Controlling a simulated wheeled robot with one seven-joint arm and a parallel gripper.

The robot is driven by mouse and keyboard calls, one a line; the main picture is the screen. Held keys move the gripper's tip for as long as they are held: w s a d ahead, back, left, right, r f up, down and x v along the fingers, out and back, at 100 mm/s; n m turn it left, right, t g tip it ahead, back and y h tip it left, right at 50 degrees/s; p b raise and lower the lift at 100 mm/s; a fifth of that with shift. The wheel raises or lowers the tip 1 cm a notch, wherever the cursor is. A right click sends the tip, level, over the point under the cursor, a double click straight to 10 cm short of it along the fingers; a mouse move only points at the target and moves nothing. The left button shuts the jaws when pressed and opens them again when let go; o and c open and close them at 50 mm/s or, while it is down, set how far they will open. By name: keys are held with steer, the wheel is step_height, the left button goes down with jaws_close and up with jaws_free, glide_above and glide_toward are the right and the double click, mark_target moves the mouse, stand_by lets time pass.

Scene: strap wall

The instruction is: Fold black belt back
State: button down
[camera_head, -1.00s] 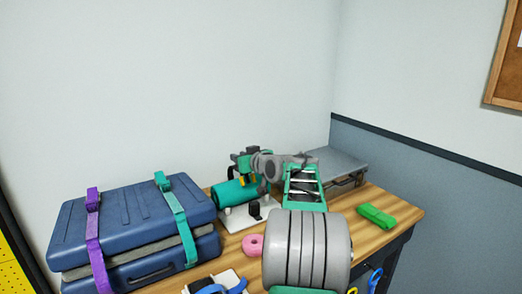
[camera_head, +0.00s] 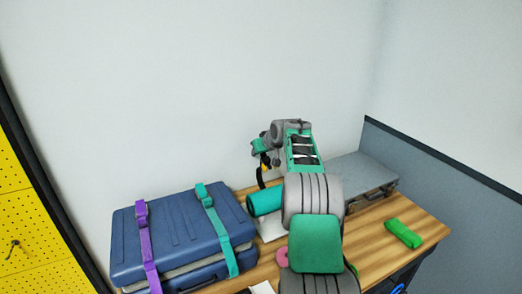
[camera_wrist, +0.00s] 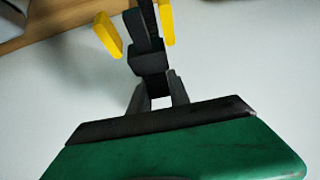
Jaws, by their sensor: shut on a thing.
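My gripper (camera_head: 266,162), with yellow fingertips, is in the air above and behind the teal roll. It is shut on the black belt (camera_head: 261,180), which hangs as a short dark strip below the fingertips. In the wrist view, the belt (camera_wrist: 146,28) runs between the yellow fingertips (camera_wrist: 137,28). The teal roll (camera_head: 264,201) lies on a white board (camera_head: 271,231) on the wooden table. My arm hides part of the board, and I cannot see where the belt's lower end is fastened.
A blue suitcase (camera_head: 175,235) with a purple strap (camera_head: 146,245) and a teal strap (camera_head: 216,230) stands at left. A grey flat case (camera_head: 360,172) is at the back right. A green bundle (camera_head: 404,233) lies at right. A pink ring (camera_head: 281,257) is partly hidden by my arm.

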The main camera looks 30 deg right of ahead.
mark_target(265, 158)
steer(key=shift+w+a+f, duration=0.1)
steer(key=shift+f, duration=0.7)
steer(key=shift+a+f, duration=0.1)
steer(key=shift+f, duration=0.05)
steer(key=c, duration=1.5)
jaws_free()
steer(key=o, duration=0.3)
steer(key=shift+r, duration=0.2)
steer(key=shift+d+r, duration=0.15)
steer(key=shift+d, duration=0.05)
steer(key=shift+r, duration=0.3)
steer(key=b+v, duration=0.2)
steer(key=v, duration=0.5)
